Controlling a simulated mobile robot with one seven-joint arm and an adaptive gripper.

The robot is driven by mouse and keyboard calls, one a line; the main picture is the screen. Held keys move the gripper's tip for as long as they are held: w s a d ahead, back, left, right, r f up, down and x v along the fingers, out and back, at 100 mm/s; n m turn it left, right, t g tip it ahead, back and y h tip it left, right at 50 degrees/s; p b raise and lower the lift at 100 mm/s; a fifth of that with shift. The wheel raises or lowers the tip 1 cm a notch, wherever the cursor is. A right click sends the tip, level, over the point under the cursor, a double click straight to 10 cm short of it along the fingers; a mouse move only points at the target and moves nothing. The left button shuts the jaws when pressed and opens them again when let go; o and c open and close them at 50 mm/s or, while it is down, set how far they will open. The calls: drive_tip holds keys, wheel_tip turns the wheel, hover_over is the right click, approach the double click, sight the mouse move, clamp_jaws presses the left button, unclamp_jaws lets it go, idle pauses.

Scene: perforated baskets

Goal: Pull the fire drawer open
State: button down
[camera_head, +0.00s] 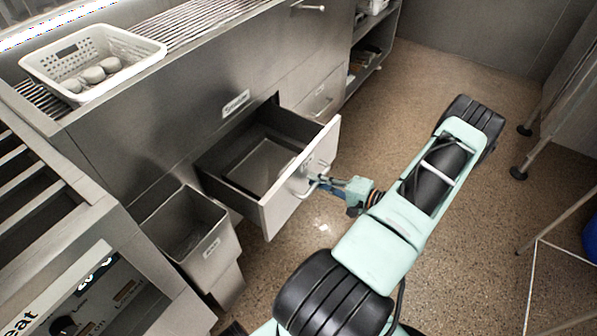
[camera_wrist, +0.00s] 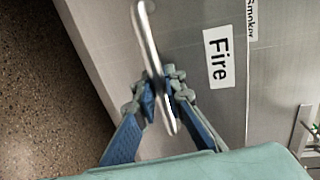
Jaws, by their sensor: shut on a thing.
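The fire drawer (camera_head: 268,213) stands pulled well out of the metal counter in the head view, and its inside looks empty. Its front carries a curved bar handle (camera_head: 300,190). In the wrist view a label reading "Fire" (camera_wrist: 218,57) is on the drawer front, beside the handle (camera_wrist: 150,45). My gripper (camera_wrist: 160,102) is shut on the handle, with one blue-padded finger on each side of the bar. In the head view my gripper (camera_head: 322,187) is at the drawer front, and the fingertips are small there.
A white perforated basket (camera_head: 130,45) with grey rounded items sits on the counter top. A metal bin (camera_head: 190,240) stands left of the open drawer. Another closed drawer (camera_head: 322,97) is farther along the counter. Speckled floor (camera_head: 415,85) is clear behind my arm.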

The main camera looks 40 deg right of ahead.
drive_tip(key=shift+f+v, duration=0.2)
drive_tip(key=shift+v, duration=0.75)
drive_tip(key=shift+f+v, duration=0.2)
drive_tip(key=shift+v, duration=0.8)
drive_tip(key=shift+f+v, duration=0.2)
drive_tip(key=shift+v, duration=0.75)
drive_tip(key=shift+s+d, duration=0.1)
drive_tip(key=c, duration=2.2)
unclamp_jaws()
drive_tip(key=shift+c, duration=0.2)
drive_tip(key=v, duration=1.2)
